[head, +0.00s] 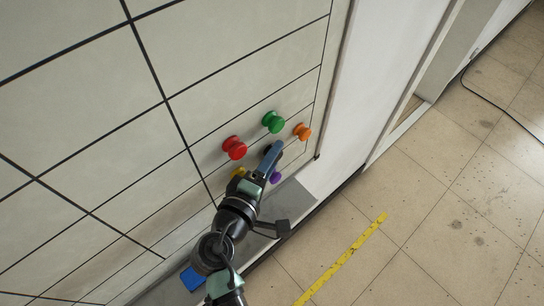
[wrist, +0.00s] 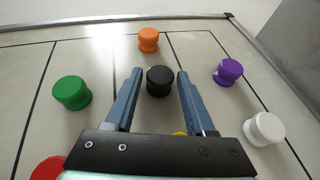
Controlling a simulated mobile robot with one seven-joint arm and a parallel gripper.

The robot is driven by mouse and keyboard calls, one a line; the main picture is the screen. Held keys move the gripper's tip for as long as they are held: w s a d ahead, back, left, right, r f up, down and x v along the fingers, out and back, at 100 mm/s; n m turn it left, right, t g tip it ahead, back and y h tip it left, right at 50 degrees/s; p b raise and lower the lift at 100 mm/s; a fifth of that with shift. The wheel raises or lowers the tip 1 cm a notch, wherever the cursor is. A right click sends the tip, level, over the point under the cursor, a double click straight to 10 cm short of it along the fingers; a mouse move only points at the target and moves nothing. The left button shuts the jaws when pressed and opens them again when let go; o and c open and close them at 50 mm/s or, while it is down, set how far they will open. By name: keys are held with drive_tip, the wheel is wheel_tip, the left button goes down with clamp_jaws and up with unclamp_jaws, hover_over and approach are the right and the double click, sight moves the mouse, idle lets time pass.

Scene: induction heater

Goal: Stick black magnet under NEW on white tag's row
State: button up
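The black magnet (wrist: 160,81) is a round knob on the whiteboard (wrist: 110,60), between my fingers in the wrist view. My gripper (wrist: 159,73) is open, with a finger on each side of the magnet and a visible gap on both sides. In the head view my gripper (head: 273,154) is at the board's lower right and mostly hides the black magnet (head: 270,149). Black lines divide the board into a grid. No NEW heading and no white tag can be made out in either view.
Other magnets surround it: green (head: 272,122), red (head: 235,147), orange (head: 302,131), purple (wrist: 228,71), white (wrist: 264,129) and yellow (head: 238,172). A blue object (head: 192,278) is at the board's lower edge. The grid (head: 85,150) left of the magnets is bare.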

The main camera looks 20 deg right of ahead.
clamp_jaws()
drive_tip(key=shift+s, duration=0.15)
drive_tip(key=s+d+p, duration=0.1)
drive_tip(key=s+d, duration=0.1)
drive_tip(key=s, duration=0.4)
drive_tip(key=shift+s+d, duration=0.15)
drive_tip(key=shift+d, duration=0.05)
idle(0.7)
